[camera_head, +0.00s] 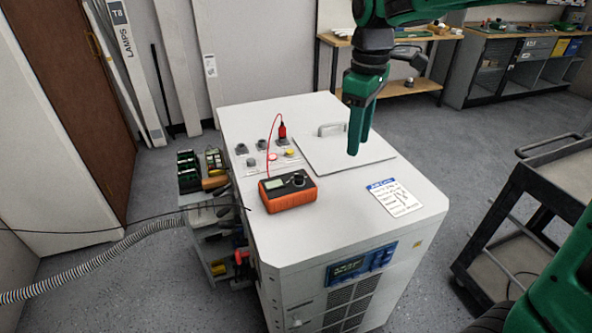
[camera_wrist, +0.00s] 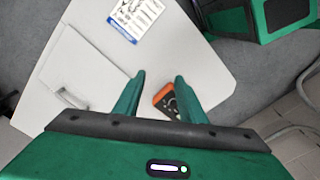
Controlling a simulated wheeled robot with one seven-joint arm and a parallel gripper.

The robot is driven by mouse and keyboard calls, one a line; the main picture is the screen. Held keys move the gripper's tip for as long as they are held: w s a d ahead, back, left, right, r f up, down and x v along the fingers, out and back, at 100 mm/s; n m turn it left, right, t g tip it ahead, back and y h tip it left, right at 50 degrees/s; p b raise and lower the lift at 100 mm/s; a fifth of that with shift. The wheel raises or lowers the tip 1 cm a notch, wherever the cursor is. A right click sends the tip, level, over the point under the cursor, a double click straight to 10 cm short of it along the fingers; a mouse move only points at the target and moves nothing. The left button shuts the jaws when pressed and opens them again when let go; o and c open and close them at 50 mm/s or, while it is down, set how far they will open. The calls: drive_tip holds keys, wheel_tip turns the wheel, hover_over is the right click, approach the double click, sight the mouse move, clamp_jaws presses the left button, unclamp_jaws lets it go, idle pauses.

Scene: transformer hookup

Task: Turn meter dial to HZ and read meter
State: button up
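The orange meter (camera_head: 288,190) lies on the white cabinet top, with a grey-green display (camera_head: 274,184) and a dark round dial (camera_head: 298,180). The display's reading and the dial's setting are too small to read. A red lead runs from the meter to a red probe (camera_head: 282,131) standing at the terminals. My gripper (camera_head: 353,150) hangs above the cabinet top, to the right of the meter and apart from it. In the wrist view, my gripper's two green fingers (camera_wrist: 157,80) are spread with a gap. The meter (camera_wrist: 165,100) shows partly between and behind them.
The cabinet top (camera_head: 335,205) has a raised lid panel with a handle (camera_head: 333,128) and a written card (camera_head: 395,197). Several terminals (camera_head: 263,145) stand behind the meter. A dark cart (camera_head: 545,185) stands at right, and a tool rack (camera_head: 205,215) at left.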

sight(300, 175)
drive_tip(key=w+a+n, duration=0.2)
drive_tip(key=a+n, duration=0.3)
drive_tip(key=a, duration=0.7)
drive_tip(key=f, duration=1.1)
drive_tip(key=shift+a, duration=0.25)
drive_tip(key=shift+r, duration=0.1)
drive_tip(key=shift+c, duration=0.2)
